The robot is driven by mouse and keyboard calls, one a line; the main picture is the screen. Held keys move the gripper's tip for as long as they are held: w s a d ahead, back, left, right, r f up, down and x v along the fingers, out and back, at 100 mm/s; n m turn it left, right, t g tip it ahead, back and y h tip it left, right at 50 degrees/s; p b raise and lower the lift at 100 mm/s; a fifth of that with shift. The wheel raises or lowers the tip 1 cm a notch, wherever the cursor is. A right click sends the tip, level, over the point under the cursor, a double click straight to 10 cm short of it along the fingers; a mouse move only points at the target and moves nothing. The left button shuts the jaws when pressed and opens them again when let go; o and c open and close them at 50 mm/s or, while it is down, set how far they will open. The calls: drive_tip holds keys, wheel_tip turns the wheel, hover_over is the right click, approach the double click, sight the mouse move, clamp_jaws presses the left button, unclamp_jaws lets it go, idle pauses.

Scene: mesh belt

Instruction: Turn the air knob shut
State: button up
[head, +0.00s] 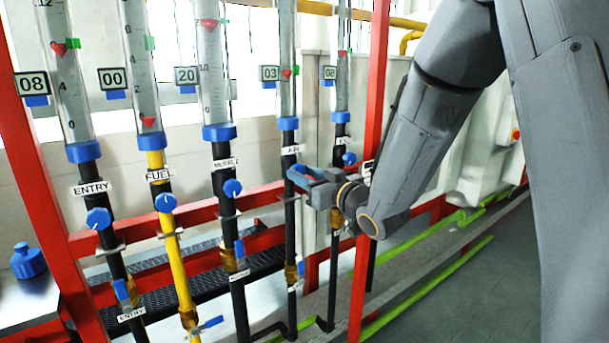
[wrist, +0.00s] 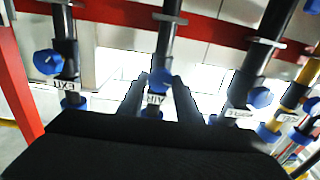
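The air knob is a round blue knob (wrist: 160,82) on the dark pipe with the AIR label (wrist: 156,99), which looks upside down in the wrist view. My gripper (wrist: 161,80) is open, with one finger on each side of this knob. Whether the fingers touch it I cannot tell. In the head view my gripper (head: 303,180) reaches in from the right to the AIR pipe, just below its AIR label (head: 292,149), and mostly hides the knob. Above it is the air flow tube (head: 288,50) with a red float and a display (head: 270,73) reading 03.
Similar blue knobs sit on the neighbouring pipes: entry (head: 98,218), fuel (head: 165,202), muffle (head: 232,187) and exit (head: 349,158). A red upright post (head: 376,90) stands right of the pipes, close to my arm. A red crossbar (wrist: 110,20) runs behind the pipes.

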drive_tip(key=shift+m, duration=0.4)
drive_tip(key=m+p, duration=0.1)
drive_tip(key=m, duration=0.2)
drive_tip(key=shift+m, duration=0.3)
drive_tip(key=m+p, duration=0.1)
drive_tip(key=m, duration=0.2)
drive_tip(key=shift+m, duration=0.3)
drive_tip(key=m+p, duration=0.1)
drive_tip(key=m, duration=0.3)
drive_tip(key=shift+m+p, duration=0.85)
drive_tip(key=shift+m, duration=1.05)
drive_tip(key=shift+m, duration=0.3)
drive_tip(key=o, duration=1)
drive_tip(key=shift+o, duration=0.2)
